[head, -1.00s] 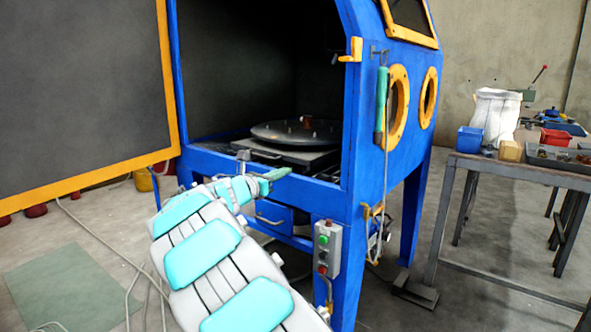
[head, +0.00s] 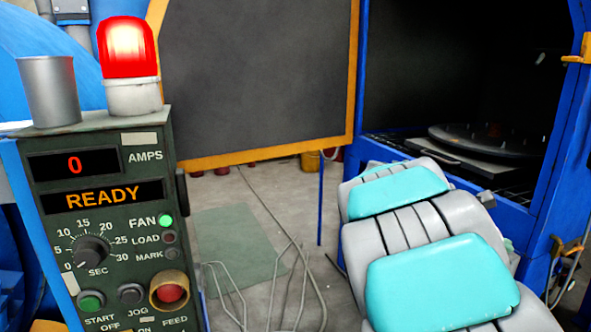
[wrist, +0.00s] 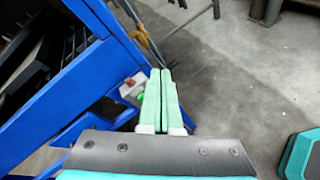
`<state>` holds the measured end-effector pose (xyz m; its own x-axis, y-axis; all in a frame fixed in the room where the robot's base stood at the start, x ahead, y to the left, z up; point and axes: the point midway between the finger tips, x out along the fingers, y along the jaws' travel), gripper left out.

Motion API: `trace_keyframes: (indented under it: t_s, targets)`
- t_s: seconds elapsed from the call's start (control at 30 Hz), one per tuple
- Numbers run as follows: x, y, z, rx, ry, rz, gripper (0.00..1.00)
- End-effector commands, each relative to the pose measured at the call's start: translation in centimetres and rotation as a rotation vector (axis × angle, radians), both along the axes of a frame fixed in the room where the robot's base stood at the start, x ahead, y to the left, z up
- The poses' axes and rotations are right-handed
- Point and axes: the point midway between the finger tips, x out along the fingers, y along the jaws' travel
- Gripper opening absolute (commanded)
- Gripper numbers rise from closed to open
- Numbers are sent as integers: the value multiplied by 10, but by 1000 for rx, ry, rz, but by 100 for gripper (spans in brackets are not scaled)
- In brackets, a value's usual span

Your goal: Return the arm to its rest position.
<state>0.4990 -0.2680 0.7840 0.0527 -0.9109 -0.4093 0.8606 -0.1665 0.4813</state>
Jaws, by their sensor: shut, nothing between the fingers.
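My gripper shows in the wrist view (wrist: 160,100), its two pale green fingers lying side by side, shut with nothing between them. It is in the air beside the blue frame (wrist: 70,95) of the blaster cabinet. In the head view my arm, grey with turquoise pads, reaches up from the lower right toward the open cabinet. The gripper itself is hidden there behind the arm. The cabinet (head: 545,185) stands at the right with a dark round turntable (head: 485,140) inside.
A control panel (head: 105,220) with a lit red beacon (head: 128,50) and a metal cup (head: 48,90) stands close at left. The open cabinet door (head: 255,75) is behind. Bare floor (wrist: 230,75) shows in the wrist view.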

Motion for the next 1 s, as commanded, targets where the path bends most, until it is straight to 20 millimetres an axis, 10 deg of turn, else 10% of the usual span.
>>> trace_keyframes:
  t_s: [0.27, 0.6, 0.8, 1.0]
  targets:
    - [-127, 59, -71, 400, -283, -344, 0]
    - [-250, 194, -145, 823, -434, -796, 0]
    - [-293, 253, -161, 953, -428, -973, 0]
    - [-305, 269, -164, 983, -424, -1024, 0]
